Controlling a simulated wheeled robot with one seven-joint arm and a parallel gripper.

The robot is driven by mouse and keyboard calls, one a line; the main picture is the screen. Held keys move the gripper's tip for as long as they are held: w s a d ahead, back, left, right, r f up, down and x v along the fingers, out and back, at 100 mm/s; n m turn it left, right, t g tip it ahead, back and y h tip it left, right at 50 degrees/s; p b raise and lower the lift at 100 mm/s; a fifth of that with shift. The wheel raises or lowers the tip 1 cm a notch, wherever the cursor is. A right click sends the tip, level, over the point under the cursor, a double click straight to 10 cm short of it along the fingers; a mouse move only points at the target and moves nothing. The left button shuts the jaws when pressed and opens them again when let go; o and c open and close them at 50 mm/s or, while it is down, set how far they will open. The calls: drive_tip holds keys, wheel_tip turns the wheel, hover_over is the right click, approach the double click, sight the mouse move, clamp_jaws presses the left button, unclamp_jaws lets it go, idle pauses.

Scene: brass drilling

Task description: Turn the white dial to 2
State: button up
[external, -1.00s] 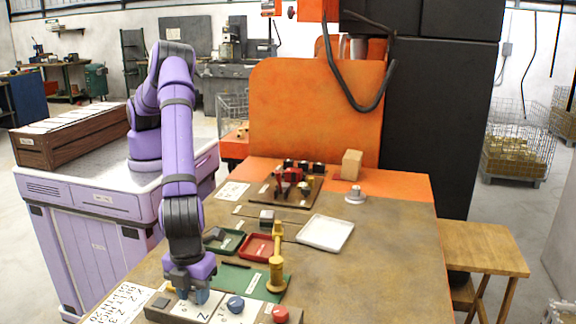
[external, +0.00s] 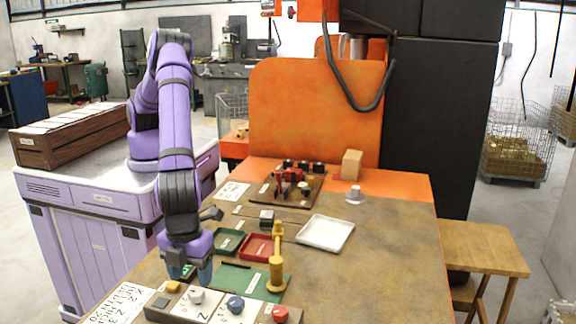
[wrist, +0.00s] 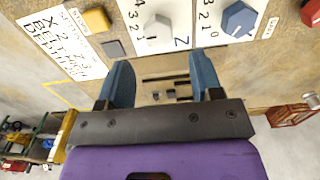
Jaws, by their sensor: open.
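The white dial (external: 197,296) sits on a plate marked Z on the control panel at the table's near edge. It also shows in the wrist view (wrist: 158,27), with small numbers around its left side. I cannot read for sure which number its pointer meets. My gripper (external: 191,273) is above the panel, just behind the dial in the external view, apart from it. In the wrist view my gripper (wrist: 162,75) has its two blue fingers spread wide with nothing between them, and the dial stands beyond the fingertips.
A blue dial (external: 235,305) and a red button (external: 280,315) are to the right on the panel, and a yellow button (external: 173,287) is to the left. A yellow post (external: 277,262) stands behind. Green and red trays (external: 257,247) lie farther back.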

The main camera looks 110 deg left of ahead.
sight(195, 294)
wheel_tip(195, 294, up, 6)
drive_tip(key=shift+f, duration=0.15)
idle(0.4)
